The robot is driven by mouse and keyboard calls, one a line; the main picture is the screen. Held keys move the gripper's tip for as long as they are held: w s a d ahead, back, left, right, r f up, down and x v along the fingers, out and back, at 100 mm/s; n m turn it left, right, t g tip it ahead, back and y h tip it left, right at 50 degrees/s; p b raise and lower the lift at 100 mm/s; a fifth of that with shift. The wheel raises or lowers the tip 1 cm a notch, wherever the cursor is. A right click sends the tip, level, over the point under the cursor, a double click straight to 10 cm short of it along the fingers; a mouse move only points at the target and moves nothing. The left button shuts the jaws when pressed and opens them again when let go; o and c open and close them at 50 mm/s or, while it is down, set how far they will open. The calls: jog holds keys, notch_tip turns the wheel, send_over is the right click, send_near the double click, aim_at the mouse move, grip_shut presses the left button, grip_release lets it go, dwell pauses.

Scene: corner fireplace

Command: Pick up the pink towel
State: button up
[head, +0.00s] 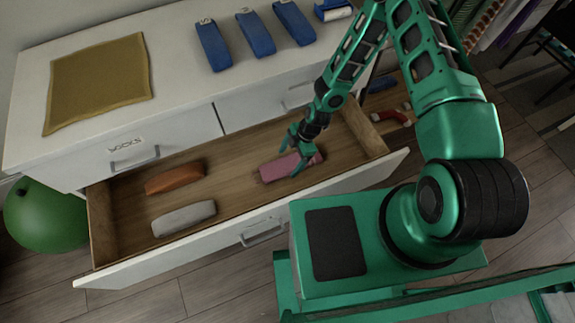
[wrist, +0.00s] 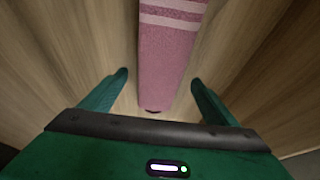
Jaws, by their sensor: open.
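The pink towel (head: 284,168) is a rolled or folded bundle lying on the wooden floor of the open drawer, in its right half in the head view. In the wrist view the towel (wrist: 168,55) runs lengthwise away from me, with pale stripes near its far part. My gripper (head: 295,150) is inside the drawer, over the towel. In the wrist view its two green fingers are apart, and the near end of the towel lies between and just ahead of the fingertips (wrist: 160,78). Neither finger visibly grips it.
An orange towel (head: 174,177) and a grey towel (head: 184,218) lie in the drawer's left part. The drawer's white front (head: 330,190) and wooden side walls surround it. The dresser top (head: 180,60) holds a yellow cloth (head: 98,82) and several blue rolls (head: 255,33). A green ball (head: 45,215) is at left.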

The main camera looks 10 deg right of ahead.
jog(key=shift+x, duration=0.95)
jog(key=c, duration=1.3)
jog(key=shift+o, duration=0.2)
jog(key=shift+r, duration=0.1)
